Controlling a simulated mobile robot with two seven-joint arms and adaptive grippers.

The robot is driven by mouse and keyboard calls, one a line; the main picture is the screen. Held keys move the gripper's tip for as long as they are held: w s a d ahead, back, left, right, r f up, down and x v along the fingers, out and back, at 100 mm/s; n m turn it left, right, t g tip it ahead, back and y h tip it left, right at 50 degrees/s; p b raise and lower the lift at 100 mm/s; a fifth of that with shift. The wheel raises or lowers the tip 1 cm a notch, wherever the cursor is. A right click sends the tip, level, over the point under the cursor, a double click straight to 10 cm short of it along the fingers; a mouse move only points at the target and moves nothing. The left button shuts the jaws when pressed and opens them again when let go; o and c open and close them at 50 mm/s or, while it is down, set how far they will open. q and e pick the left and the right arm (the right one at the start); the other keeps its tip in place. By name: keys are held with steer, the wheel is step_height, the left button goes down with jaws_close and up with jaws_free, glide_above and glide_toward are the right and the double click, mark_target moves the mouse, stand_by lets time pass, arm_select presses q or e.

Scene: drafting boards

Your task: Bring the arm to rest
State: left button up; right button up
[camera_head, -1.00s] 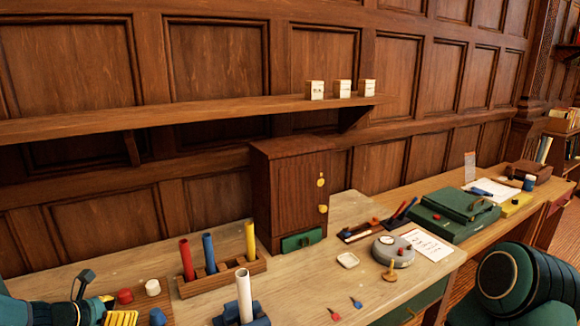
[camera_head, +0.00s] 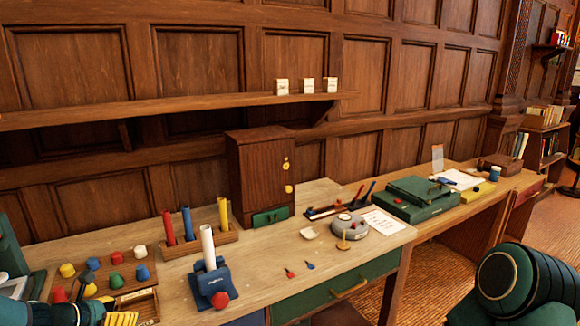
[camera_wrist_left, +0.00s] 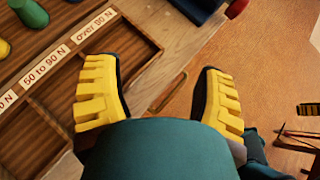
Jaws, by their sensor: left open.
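My left gripper (camera_head: 122,319) shows at the lower left of the head view, only partly in frame, at the front of the sorting tray (camera_head: 135,303). In the left wrist view its two yellow-padded fingers (camera_wrist_left: 161,98) are spread apart with nothing between them. Wooden tray compartments labelled "50 to 90 N" and "over 90 N" lie left of and under the left finger. The desk's front edge and the floor show beyond and to the right. My right gripper is not in view.
Coloured pieces (camera_head: 116,257) stand by the tray. A blue stand (camera_head: 212,286) holds a white tube, with a red ball beside it. A tube rack (camera_head: 198,243), a wooden cabinet (camera_head: 262,180) and a green case (camera_head: 415,199) stand farther back.

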arm_select(q)
steer(key=s+d+f+m+g, duration=0.3)
steer(key=d+f+m, duration=0.3)
steer(key=d+f, duration=0.1)
steer(key=s+d+f+m+g, duration=0.4)
steer(key=d+f+m, duration=0.1)
steer(key=d+f, duration=0.3)
steer(key=s+d+f+m, duration=0.3)
steer(key=s+d+m, duration=0.2)
steer(key=d+m, duration=0.3)
steer(key=s+d+f+m+g, duration=0.1)
steer(key=s+d+f+m, duration=0.2)
steer(key=s+d+m, duration=0.3)
steer(key=d+m, duration=0.2)
steer(key=m, duration=0.3)
steer(key=shift+d+f+y, duration=0.25)
steer(key=shift+d+y, duration=0.15)
